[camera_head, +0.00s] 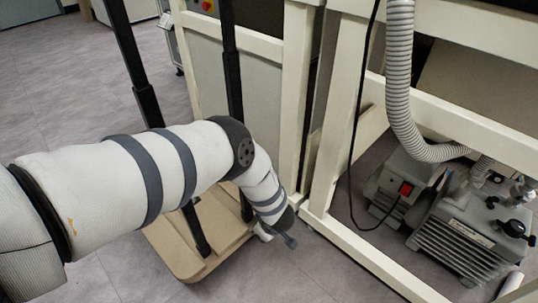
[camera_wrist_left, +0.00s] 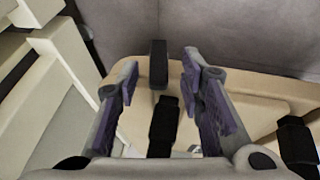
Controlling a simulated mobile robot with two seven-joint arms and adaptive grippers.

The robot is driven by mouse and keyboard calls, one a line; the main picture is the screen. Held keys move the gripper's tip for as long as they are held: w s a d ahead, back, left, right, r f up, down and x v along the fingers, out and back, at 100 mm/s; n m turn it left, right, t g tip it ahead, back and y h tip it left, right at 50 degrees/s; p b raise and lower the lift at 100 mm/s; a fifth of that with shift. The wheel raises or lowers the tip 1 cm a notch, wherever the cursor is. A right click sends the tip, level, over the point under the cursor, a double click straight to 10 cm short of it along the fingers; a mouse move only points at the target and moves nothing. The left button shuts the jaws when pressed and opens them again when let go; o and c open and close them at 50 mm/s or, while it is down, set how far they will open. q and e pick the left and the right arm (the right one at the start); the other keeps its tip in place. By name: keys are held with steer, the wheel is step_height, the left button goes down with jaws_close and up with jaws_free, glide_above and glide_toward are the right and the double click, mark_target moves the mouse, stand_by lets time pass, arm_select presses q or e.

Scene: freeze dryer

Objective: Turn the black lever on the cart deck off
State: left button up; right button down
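The beige cart deck (camera_head: 222,238) is low in the middle of the head view, partly behind my left arm. In the left wrist view the deck (camera_wrist_left: 262,92) lies beyond and below the fingers. A small black block (camera_wrist_left: 158,64), which looks like the lever, shows near the deck's edge, in line with the gap between my fingertips. I cannot tell whether they touch it or its turned state. My left gripper (camera_wrist_left: 160,72) is open, with a finger on each side of this gap. In the head view the left gripper (camera_head: 277,232) is small, close to the deck's right side. My right gripper is not in view.
Black posts (camera_head: 147,100) rise from the cart. A cream frame (camera_head: 338,110) stands right of my left gripper. Inside it are a grey pump (camera_head: 465,240) with a red switch (camera_head: 406,188) and a ribbed hose (camera_head: 402,80). Grey floor (camera_head: 55,85) is open at left.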

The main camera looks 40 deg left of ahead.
arm_select(q)
steer(key=shift+w+a+f, duration=0.1)
steer(key=shift+a+f, duration=0.05)
steer(key=shift+f, duration=0.2)
jaws_close()
steer(key=shift+r, duration=0.1)
